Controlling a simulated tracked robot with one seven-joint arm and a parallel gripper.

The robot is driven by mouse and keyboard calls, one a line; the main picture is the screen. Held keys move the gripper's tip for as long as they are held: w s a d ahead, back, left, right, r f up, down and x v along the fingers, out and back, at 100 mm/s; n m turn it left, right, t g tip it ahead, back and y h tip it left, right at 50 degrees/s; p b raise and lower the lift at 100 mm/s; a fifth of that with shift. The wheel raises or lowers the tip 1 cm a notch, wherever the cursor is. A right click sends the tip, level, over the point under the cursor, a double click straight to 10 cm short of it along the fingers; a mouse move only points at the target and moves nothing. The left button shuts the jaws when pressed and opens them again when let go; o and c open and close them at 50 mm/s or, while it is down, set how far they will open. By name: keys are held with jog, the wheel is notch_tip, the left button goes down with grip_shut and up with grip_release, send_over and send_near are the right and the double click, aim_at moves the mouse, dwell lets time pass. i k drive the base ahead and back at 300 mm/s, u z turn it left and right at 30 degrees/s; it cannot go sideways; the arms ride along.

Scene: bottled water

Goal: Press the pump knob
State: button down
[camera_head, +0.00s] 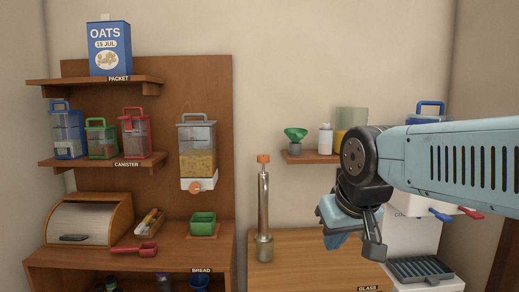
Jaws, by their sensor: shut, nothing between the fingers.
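A tall, slim metal pump (264,215) stands upright on the right-hand wooden counter. An orange knob (263,158) sits at its top. My gripper (356,243) hangs from my pale blue arm, to the right of the pump and lower than the knob in the picture. It is shut and holds nothing. It is clearly apart from the knob in the picture, and its exact distance in depth is hard to tell. My arm hides part of the wall shelf and of the white dispenser (412,238).
The dispenser has blue and red taps (455,213) and a dark drip tray (419,269). A small shelf (306,157) holds a green funnel (295,135) and a white bottle (325,140). A grain dispenser (197,150) and a green cup (203,223) are left of the pump.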

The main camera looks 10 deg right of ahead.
aim_at(263, 159)
jog(key=i, duration=0.85)
jog(key=u, duration=0.05)
